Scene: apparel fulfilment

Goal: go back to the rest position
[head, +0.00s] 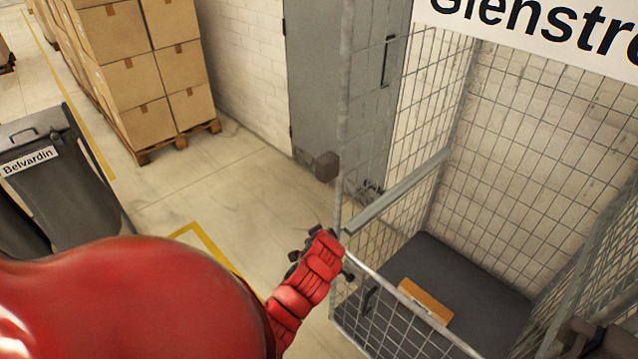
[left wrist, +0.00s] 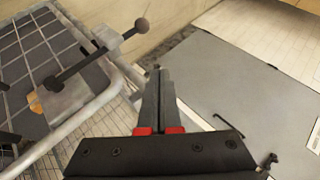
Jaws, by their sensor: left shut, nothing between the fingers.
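My left arm comes in from the left in the head view as a red limb, with its wrist end beside the front corner of the wire cage (head: 396,190). The fingers there are not clearly visible. In the left wrist view my left gripper (left wrist: 157,78) is shut and empty, its two dark fingers together. Its fingers appear apart from the cage rail (left wrist: 70,128).
An orange-brown package (head: 425,300) lies on the cage's dark floor. A grey door (head: 325,80) stands behind. Stacked cartons (head: 150,75) on a pallet stand at upper left, above a dark bin (head: 75,195) labelled Belvardin. Floor between is clear.

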